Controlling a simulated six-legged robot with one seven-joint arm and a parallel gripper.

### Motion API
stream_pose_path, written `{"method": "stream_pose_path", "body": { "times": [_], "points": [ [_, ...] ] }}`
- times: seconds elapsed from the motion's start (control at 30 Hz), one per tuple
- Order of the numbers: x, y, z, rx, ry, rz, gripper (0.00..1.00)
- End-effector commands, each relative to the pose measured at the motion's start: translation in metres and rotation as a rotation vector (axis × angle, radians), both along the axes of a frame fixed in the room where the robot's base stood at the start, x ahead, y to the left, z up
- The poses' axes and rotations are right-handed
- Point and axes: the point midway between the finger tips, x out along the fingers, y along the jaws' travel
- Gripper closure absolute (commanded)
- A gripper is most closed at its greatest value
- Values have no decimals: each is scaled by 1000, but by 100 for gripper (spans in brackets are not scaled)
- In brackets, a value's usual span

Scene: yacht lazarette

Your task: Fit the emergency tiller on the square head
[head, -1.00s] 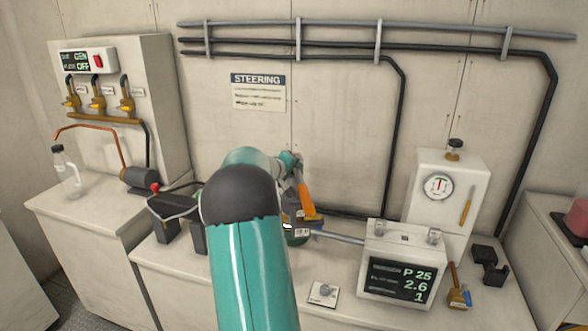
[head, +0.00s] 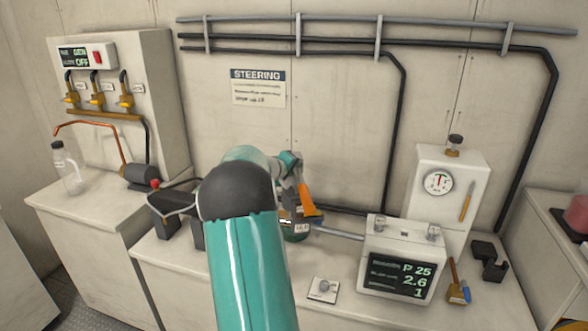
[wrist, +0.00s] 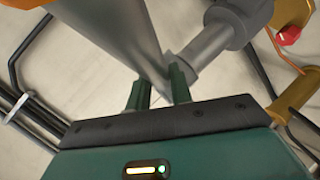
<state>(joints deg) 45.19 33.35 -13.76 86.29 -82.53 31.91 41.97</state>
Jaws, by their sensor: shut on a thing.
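My gripper (wrist: 160,90) shows in the wrist view with its two green fingers shut on a grey metal bar (wrist: 115,40), which I take to be the emergency tiller. A thicker grey cylindrical part (wrist: 208,48) is close beside the bar; I cannot tell whether it joins it. In the head view, my arm covers most of the work spot. An orange piece (head: 305,198) slants down by my wrist, above a dark fitting (head: 300,226) at the end of a grey rod (head: 338,232). The square head cannot be made out, and whether the tiller touches it is hidden.
A display box (head: 400,262) stands right of the work spot, with a white gauge cabinet (head: 450,185) behind it. A small plate with a knob (head: 323,290) lies in front. Black blocks (head: 170,215) and a red-knobbed pump (head: 140,176) are at left. A clear bottle (head: 68,168) stands far left.

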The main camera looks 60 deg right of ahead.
Motion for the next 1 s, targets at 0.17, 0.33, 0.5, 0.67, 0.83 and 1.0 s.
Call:
{"method": "stream_pose_path", "body": {
  "times": [0.17, 0.33, 0.5, 0.67, 0.83, 1.0],
  "points": [
    [0, 0, 2, -4, -1, 0, 75],
    [0, 0, 2, -2, -1, 0, 53],
    [0, 0, -1, 2, 0, 0, 53],
    [2, 6, 2, 1, 0, 2, 53],
    [5, 29, 13, 0, -1, 4, 53],
    [9, 64, 29, -1, -2, 3, 53]
  ]
}}
